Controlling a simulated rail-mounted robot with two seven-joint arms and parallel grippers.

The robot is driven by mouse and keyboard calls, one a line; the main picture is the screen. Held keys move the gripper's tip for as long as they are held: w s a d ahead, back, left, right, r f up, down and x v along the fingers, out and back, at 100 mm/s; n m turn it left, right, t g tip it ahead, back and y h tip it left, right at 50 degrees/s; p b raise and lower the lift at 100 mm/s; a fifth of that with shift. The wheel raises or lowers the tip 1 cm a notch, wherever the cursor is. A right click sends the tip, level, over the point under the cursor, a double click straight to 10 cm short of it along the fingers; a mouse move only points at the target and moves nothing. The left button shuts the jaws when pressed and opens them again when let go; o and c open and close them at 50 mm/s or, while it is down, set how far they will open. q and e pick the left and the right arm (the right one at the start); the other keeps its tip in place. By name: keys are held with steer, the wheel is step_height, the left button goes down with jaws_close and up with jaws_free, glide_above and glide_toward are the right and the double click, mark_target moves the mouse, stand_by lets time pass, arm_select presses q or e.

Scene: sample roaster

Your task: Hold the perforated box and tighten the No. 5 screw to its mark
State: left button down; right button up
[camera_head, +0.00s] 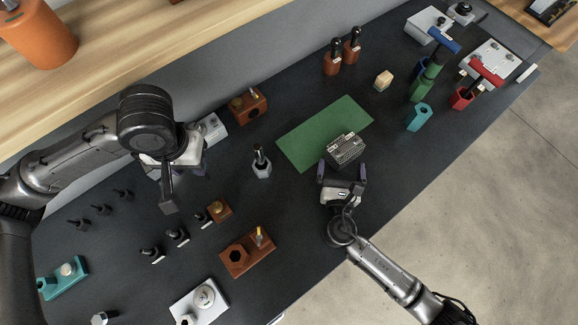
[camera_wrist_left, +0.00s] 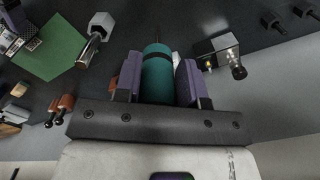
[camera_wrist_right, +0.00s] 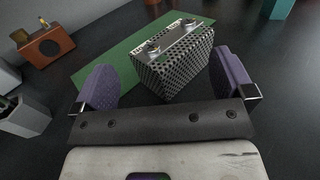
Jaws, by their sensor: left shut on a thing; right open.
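The perforated box (camera_head: 346,149) sits at the near right edge of the green mat. My left gripper (camera_wrist_left: 158,78) is shut on a teal-handled tool (camera_wrist_left: 157,78) with a black band and a thin shaft. In the head view my left arm mostly hides that gripper and the tool.
The green mat (camera_head: 300,145) has free room left of the box. A grey hexagonal holder (camera_head: 261,170) with a tool stands left of the mat. A brown block (camera_head: 247,252) and several small black-topped parts lie lower left. Red, green and teal holders (camera_head: 419,118) stand right.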

mark_target(341, 159)
steer(key=shift+w+d, duration=0.15)
steer(key=shift+w, duration=1.45)
steer(key=shift+s+d+f, duration=0.15)
steer(key=shift+s, duration=0.1)
steer(key=c, duration=1.5)
steer(key=o, duration=1.2)
steer(key=shift+w, duration=0.3)
steer(key=shift+c, duration=0.2)
steer(key=shift+r+p, duration=0.4)
steer(key=shift+r, duration=0.05)
steer(key=shift+s, duration=0.1)
